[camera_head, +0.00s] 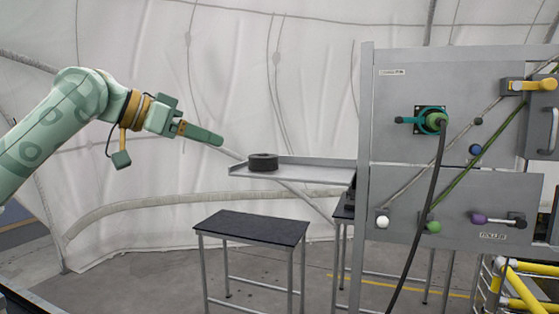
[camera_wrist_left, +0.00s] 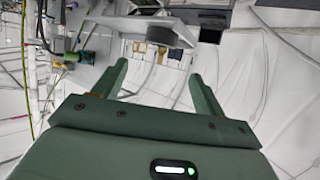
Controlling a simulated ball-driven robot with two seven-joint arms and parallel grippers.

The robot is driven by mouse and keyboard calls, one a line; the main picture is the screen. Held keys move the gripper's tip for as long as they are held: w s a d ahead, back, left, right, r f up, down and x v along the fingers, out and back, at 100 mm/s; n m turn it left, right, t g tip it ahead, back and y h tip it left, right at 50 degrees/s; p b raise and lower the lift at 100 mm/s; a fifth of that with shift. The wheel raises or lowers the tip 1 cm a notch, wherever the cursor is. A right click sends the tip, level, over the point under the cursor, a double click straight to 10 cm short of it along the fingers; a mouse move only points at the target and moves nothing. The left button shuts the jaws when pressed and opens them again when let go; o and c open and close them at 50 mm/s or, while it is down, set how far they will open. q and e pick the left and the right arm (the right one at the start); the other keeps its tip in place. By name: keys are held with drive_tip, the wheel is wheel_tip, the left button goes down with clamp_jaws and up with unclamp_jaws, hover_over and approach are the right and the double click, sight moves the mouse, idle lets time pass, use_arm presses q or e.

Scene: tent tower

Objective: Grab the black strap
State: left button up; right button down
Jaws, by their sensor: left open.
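The black strap (camera_head: 263,162) looks like a dark coiled roll. It sits on the grey shelf (camera_head: 300,171) that juts left from the panel frame. My left gripper (camera_head: 220,140) is in the air, to the left of the roll and a little higher, apart from it. In the left wrist view, the two green fingers (camera_wrist_left: 159,68) are spread with nothing between them. A dark shape shows beyond them on a grey surface, but I cannot tell for sure whether it is the roll. My right gripper is not in view.
The grey panel (camera_head: 400,155) stands right of the shelf, with a teal and green connector (camera_head: 434,120) and a hanging black cable (camera_head: 420,220). A dark-topped table (camera_head: 252,228) stands below the shelf. A yellow handle (camera_head: 532,85) is at the far right. Air around the shelf's left end is clear.

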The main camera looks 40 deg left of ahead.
use_arm(q)
drive_tip(key=p, duration=0.3)
approach(255, 156)
drive_tip(key=d, duration=0.1)
drive_tip(key=x, duration=0.4)
drive_tip(key=shift+w+f+p, duration=0.15)
drive_tip(key=shift+w+p, duration=0.1)
drive_tip(key=shift+p, duration=0.15)
drive_tip(key=shift+w+d+f, duration=0.15)
drive_tip(key=shift+w+f, duration=0.2)
drive_tip(key=shift+w, duration=0.3)
drive_tip(key=shift+w+d+f+p, duration=0.1)
drive_tip(key=shift+w+p, duration=0.25)
drive_tip(key=shift+p, duration=0.2)
drive_tip(key=p+x, duration=0.1)
drive_tip(key=x, duration=0.2)
drive_tip(key=shift+w+f, duration=0.1)
drive_tip(key=shift+w, duration=0.05)
drive_tip(key=shift+w+f, duration=0.15)
drive_tip(key=shift+w, duration=0.05)
drive_tip(key=shift+s, duration=0.25)
drive_tip(key=c, duration=0.8)
drive_tip(key=shift+o, duration=0.2)
drive_tip(key=shift+w, duration=0.1)
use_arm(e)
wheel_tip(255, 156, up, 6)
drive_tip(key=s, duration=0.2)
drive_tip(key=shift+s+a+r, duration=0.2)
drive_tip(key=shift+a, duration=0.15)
